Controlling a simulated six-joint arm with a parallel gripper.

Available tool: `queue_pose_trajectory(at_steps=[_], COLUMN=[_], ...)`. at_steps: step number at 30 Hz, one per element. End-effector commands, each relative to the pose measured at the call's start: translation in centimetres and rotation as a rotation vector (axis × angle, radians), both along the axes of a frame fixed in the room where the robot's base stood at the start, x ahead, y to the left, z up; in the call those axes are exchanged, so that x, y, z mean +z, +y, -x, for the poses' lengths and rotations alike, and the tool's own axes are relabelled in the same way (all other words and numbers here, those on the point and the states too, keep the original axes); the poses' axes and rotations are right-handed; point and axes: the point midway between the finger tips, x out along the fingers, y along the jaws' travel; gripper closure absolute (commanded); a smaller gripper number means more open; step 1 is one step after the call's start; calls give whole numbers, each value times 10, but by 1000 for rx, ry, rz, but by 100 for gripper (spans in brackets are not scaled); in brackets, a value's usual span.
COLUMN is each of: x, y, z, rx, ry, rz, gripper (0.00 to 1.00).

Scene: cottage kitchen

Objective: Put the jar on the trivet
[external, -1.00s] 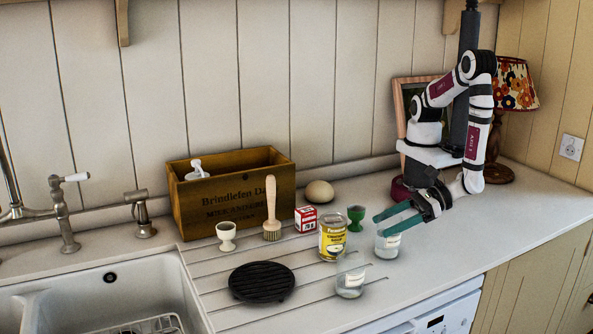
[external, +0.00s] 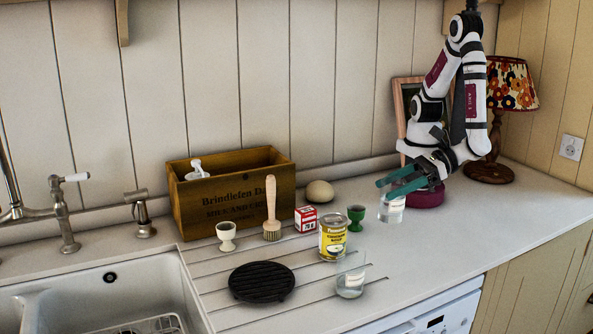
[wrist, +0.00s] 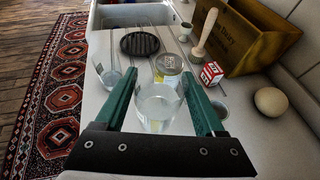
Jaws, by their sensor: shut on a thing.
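A clear glass jar with a pale label (external: 391,212) is between the fingers of my gripper (external: 386,190). My gripper is shut on it, and the jar appears raised off the counter. In the wrist view the jar (wrist: 158,106) sits upright between the two green fingers. The trivet (external: 262,282) is a black, round, ribbed disc lying flat on the draining grooves beside the sink, to the left of and nearer the camera than my gripper. It also shows in the wrist view (wrist: 139,43), with its top bare.
A second clear glass (external: 350,283) stands right of the trivet. A yellow can (external: 332,243), a red-white box (external: 306,218), a green egg cup (external: 356,217), a brush (external: 271,215) and a white egg cup (external: 226,236) stand behind. A wooden crate (external: 235,197) is at the wall.

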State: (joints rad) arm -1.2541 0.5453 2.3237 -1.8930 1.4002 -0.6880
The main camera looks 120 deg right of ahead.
Motion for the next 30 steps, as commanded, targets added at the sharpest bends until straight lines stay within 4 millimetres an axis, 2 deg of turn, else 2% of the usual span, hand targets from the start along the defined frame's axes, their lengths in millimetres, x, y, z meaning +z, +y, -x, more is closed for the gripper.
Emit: queue_pose_trajectory(at_steps=[9,18,26,30], x=[55,88,85,85], y=[0,0,4,5], z=[0,0,-29,-53], rx=[-1,-1,2,4], ry=[-2,-1,0,0], rz=[-5,-4,0,0], gripper=[100,100,100,100])
